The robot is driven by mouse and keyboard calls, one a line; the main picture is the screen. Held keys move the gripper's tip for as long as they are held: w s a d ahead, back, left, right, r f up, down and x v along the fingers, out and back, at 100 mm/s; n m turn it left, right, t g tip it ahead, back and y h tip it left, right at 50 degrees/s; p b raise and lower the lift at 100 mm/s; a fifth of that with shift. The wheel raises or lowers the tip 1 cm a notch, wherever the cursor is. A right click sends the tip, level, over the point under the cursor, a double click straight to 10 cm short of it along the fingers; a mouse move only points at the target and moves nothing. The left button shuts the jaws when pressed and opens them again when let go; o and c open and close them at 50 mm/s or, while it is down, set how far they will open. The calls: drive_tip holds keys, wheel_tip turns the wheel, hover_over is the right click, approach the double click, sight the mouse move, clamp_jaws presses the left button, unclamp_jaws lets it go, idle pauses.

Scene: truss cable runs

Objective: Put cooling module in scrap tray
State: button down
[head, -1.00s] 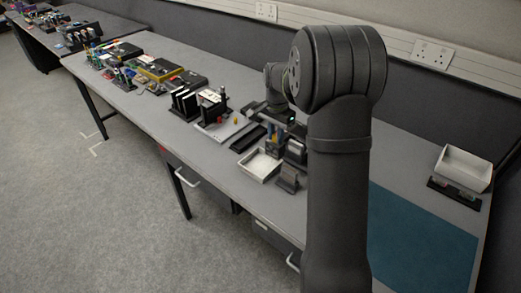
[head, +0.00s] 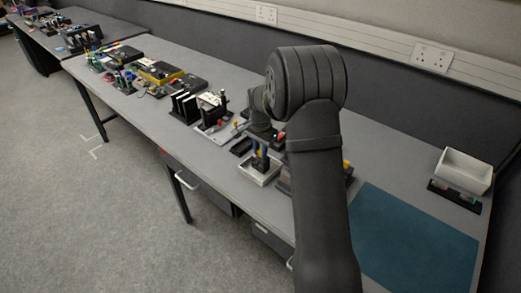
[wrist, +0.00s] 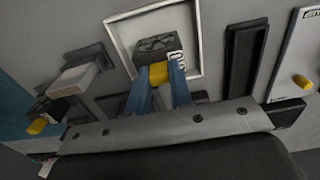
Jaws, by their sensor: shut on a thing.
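The cooling module (wrist: 157,46), a dark block with a fan-like face and a yellow grip, is held between the blue fingers of my gripper (wrist: 158,73). The gripper is shut on the yellow grip. In the wrist view the module lies over the inside of a white square tray (wrist: 112,42), which I take as the scrap tray. Whether it touches the tray floor I cannot tell. In the head view my gripper (head: 261,159) is at the white tray (head: 257,181), and my arm hides part of the area to its right.
In the wrist view a pale-topped module with a yellow grip (wrist: 75,80) stands left of the tray. A dark strip (wrist: 243,58) and a white panel (wrist: 297,62) lie to the right. A white bin (head: 466,170) stands at the far right, beyond a clear blue mat (head: 415,240).

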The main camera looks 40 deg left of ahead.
drive_tip(key=shift+f, duration=0.3)
drive_tip(key=c, duration=1.3)
unclamp_jaws()
wheel_tip(320, 180, up, 13)
drive_tip(key=shift+f, duration=0.25)
drive_tip(key=shift+f, duration=5.05)
